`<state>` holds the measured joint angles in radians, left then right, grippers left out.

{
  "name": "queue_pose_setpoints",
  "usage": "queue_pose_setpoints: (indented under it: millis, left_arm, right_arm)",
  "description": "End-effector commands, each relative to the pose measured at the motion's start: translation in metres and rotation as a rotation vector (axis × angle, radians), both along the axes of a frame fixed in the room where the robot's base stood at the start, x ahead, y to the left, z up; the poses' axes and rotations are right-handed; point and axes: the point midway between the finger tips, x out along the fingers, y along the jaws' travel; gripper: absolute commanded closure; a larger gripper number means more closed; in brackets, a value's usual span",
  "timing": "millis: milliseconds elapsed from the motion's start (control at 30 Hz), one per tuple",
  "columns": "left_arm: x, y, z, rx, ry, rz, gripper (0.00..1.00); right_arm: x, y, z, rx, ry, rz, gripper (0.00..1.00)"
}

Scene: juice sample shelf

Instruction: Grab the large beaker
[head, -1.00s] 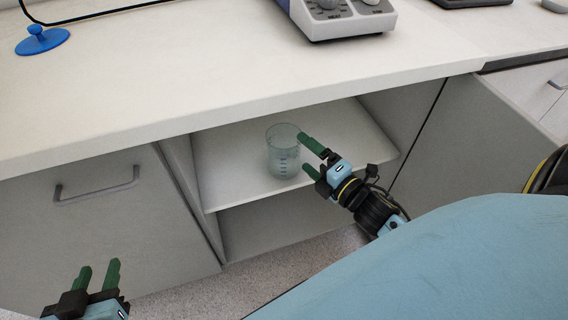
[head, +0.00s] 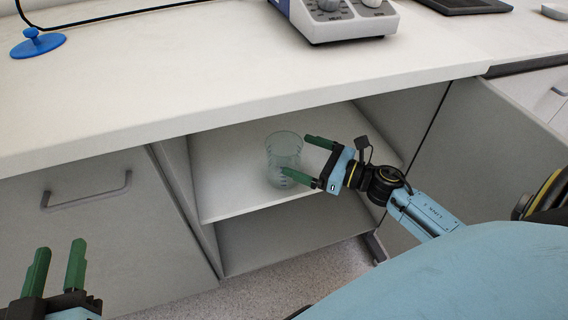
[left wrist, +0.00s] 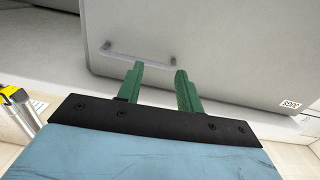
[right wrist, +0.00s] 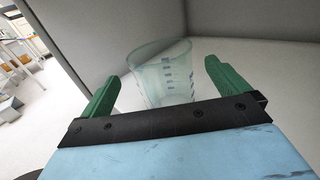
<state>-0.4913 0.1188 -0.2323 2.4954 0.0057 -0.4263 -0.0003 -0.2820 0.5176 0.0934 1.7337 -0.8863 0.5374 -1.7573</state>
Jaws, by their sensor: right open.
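The large beaker (head: 284,150) is clear glass with dark graduation marks and stands upright on the shelf (head: 225,190) inside the open cabinet. My right gripper (head: 300,155) is open at the beaker's right side, with one green finger in front of its lower part and the other near its upper right. In the right wrist view the beaker (right wrist: 162,75) shows between the open fingers (right wrist: 160,85), ahead of the palm; I cannot tell whether they touch it. My left gripper (head: 57,258) is open and empty at the lower left, before a closed cabinet door, as the left wrist view (left wrist: 157,82) also shows.
The worktop (head: 180,85) overhangs the shelf. A closed door with a handle (head: 88,192) is left of the opening, and an open door (head: 500,150) stands at the right. A dial instrument (head: 345,18) and a blue stand (head: 38,44) are on top.

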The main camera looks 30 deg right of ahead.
Motion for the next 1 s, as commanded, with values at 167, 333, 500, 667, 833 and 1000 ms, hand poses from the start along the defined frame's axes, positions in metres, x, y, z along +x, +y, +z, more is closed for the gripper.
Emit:
queue_pose_setpoints:
  millis: [167, 333, 500, 667, 833, 1000]
  left_arm:
    - [0.0, -0.001, 0.007, -0.013, -0.042, -0.003, 0.64]
    - [-0.001, -0.005, 0.025, -0.048, -0.155, -0.011, 0.64]
    - [-0.007, -0.007, 0.049, -0.095, -0.301, -0.02, 0.64]
    - [-0.012, -0.008, 0.063, -0.121, -0.38, -0.025, 0.64]
    - [-0.013, -0.008, 0.066, -0.127, -0.399, -0.026, 0.64]
    - [-0.013, -0.008, 0.066, -0.127, -0.397, -0.026, 0.64]
  right_arm:
    - [0.008, 0.005, -0.001, 0.0, 0.0, 0.0, 0.0]
    - [0.02, 0.011, -0.004, 0.0, -0.001, 0.0, 0.0]
    - [0.034, 0.018, -0.009, 0.001, -0.001, -0.001, 0.0]
    - [0.049, 0.027, -0.008, 0.001, -0.001, -0.001, 0.0]
    - [0.052, 0.029, -0.008, 0.001, 0.002, -0.002, 0.0]
    - [0.052, 0.029, -0.007, 0.001, 0.002, -0.002, 0.05]
